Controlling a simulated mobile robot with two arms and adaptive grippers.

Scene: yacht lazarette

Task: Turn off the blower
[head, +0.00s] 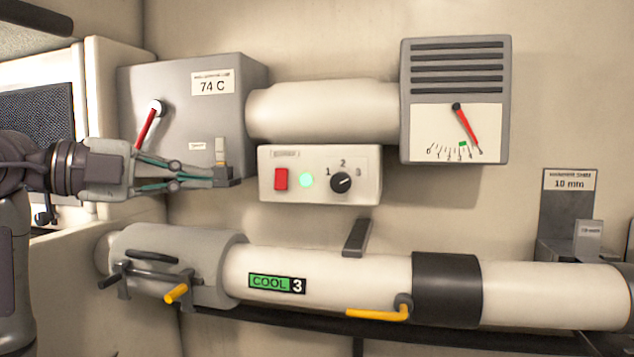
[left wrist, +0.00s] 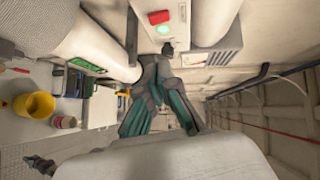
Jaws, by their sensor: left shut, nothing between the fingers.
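The blower's white control box (head: 320,190) is on the wall under a thick pale duct. It carries a red rocker switch (head: 281,179), a glowing green lamp (head: 307,181) and a black knob (head: 341,182) marked 1, 2, 3. I cannot tell whether the knob points exactly at 3. My left gripper (head: 228,176) is shut and empty, left of the box and apart from the switch. The left wrist view shows the red switch (left wrist: 159,17) and green lamp (left wrist: 164,29) beyond the closed fingertips (left wrist: 157,60). My right gripper is out of view.
A grey housing (head: 190,80) labelled 74 C, with a red-handled lever, stands behind my left gripper. A gauge box (head: 455,55) with a red needle is at right. Below runs a white pipe (head: 340,280) marked COOL 3, with yellow handles.

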